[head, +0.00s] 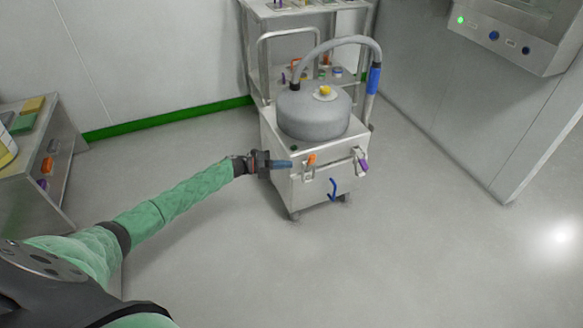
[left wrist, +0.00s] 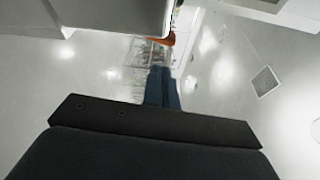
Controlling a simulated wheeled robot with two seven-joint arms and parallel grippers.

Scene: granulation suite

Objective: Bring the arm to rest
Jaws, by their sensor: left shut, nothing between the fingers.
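My left arm, in a green sleeve, reaches out from the lower left of the head view. Its gripper (head: 283,164) is shut and empty, with blue fingers, in front of the steel cart's upper front edge. I cannot tell whether the fingers touch the cart. In the left wrist view the shut blue fingers (left wrist: 162,88) point away over the floor. The steel cart (head: 312,190) carries a grey round vessel (head: 313,112) with a hose. My right gripper is not in view.
An orange knob (head: 311,159), a blue hook (head: 332,189) and a purple-ended bar (head: 362,166) sit on the cart's front. A shelf rack (head: 260,12) stands behind. A steel cabinet (head: 30,195) is at left, a wall panel (head: 510,40) at upper right. Floor at right is clear.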

